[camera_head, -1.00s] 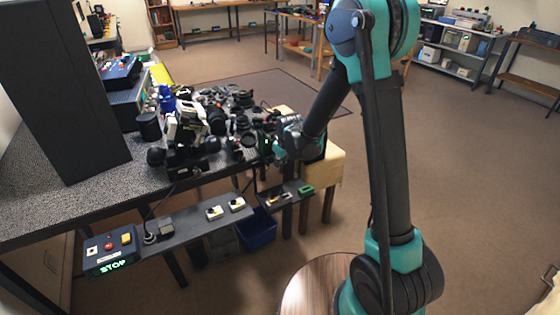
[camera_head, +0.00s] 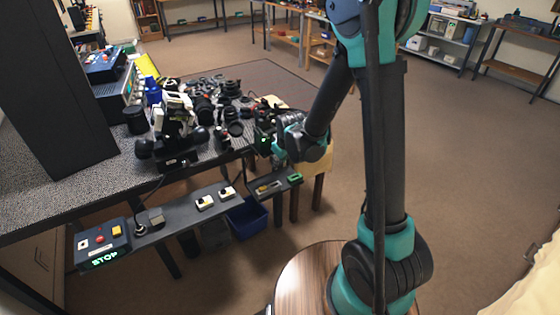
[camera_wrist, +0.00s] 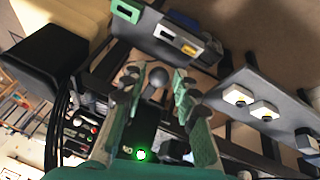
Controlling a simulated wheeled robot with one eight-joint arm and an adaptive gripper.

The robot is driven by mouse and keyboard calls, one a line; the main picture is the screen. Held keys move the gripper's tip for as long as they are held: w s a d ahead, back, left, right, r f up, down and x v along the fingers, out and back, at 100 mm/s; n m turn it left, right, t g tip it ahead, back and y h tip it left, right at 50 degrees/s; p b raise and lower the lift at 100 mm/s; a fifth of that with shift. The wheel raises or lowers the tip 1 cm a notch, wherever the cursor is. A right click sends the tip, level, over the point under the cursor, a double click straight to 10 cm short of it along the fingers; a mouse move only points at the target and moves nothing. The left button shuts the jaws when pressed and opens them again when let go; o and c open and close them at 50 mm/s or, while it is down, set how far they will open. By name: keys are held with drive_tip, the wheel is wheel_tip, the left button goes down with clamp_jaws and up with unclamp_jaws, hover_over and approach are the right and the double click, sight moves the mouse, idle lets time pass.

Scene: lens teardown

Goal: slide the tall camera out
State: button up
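A tall black-and-white camera-like thing (camera_head: 172,122) stands upright in the clutter near the front of the speckled table in the head view. I cannot tell for sure that it is the tall camera. My gripper (camera_wrist: 155,112) is open, its two green-grey fingers apart in the wrist view. A dark body with a lit green spot (camera_wrist: 141,155) and a grey rounded knob (camera_wrist: 157,80) show between the fingers; I see no clear grip on either. In the head view my gripper (camera_head: 280,146) is at the table's right front corner, right of the tall thing and apart from it.
Several black lenses and camera parts (camera_head: 228,100) crowd the table (camera_head: 75,200). A large black panel (camera_head: 55,90) stands at left. A control shelf with a STOP box (camera_head: 103,245) runs along the table front, and a blue bin (camera_head: 247,217) is below. The floor at right is clear.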

drive_tip(key=v, duration=1.2)
idle(0.4)
drive_tip(key=s+d+f+m+h, duration=0.1)
drive_tip(key=s+d+m, duration=0.3)
drive_tip(key=s+d, duration=0.4)
drive_tip(key=s+d+f+m, duration=0.3)
drive_tip(key=s+d+m, duration=0.2)
drive_tip(key=s+d, duration=0.4)
drive_tip(key=d, duration=0.3)
drive_tip(key=shift+d+f+h, duration=0.2)
drive_tip(key=shift+f+h, duration=0.2)
idle(0.3)
